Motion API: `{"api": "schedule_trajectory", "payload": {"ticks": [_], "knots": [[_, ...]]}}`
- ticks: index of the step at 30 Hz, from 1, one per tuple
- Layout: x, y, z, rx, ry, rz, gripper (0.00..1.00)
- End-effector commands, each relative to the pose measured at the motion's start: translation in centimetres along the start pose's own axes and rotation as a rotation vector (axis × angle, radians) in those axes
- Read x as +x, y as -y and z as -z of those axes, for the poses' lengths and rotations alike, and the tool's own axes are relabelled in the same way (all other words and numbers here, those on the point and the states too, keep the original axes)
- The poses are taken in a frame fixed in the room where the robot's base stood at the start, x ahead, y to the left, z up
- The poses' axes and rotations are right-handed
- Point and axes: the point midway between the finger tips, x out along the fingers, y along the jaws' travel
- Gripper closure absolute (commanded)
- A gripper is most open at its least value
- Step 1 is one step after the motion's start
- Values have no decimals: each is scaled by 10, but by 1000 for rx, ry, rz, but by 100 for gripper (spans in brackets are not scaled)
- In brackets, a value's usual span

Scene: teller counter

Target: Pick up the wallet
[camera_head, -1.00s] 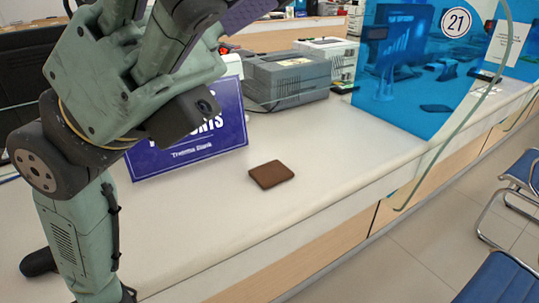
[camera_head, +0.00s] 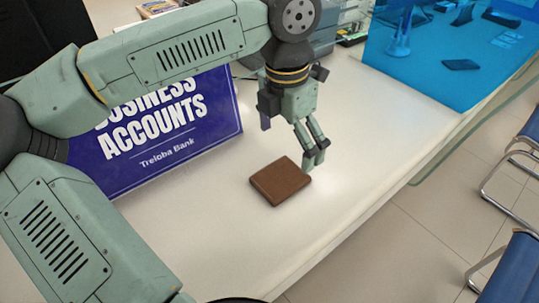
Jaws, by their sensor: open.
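The brown wallet (camera_head: 281,181) lies flat on the white counter, in the middle of the head view. My gripper (camera_head: 290,140) points down just behind the wallet, a little above it. One finger shows at its right, with the tip near the wallet's back right corner. A dark finger part shows at its left. The gripper is open and holds nothing. I cannot tell whether the fingertip touches the wallet.
A blue "Business Accounts" sign (camera_head: 175,135) stands on the counter at left, partly behind my arm. A blue-tinted glass panel (camera_head: 440,50) stands at the back right. The counter (camera_head: 385,120) is clear right of the wallet. Blue chairs (camera_head: 520,265) stand on the floor at right.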

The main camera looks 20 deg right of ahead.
Motion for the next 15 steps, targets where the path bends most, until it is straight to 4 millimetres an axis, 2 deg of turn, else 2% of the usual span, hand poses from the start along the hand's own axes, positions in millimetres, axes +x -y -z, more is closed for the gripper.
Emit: {"api": "schedule_trajectory", "payload": {"ticks": [3, 10, 15], "knots": [[10, -9, 8, -18, -47, -27, 0], [45, -10, 10, -18, -50, -27, 0], [59, -11, 10, -18, -47, -28, 0]]}}
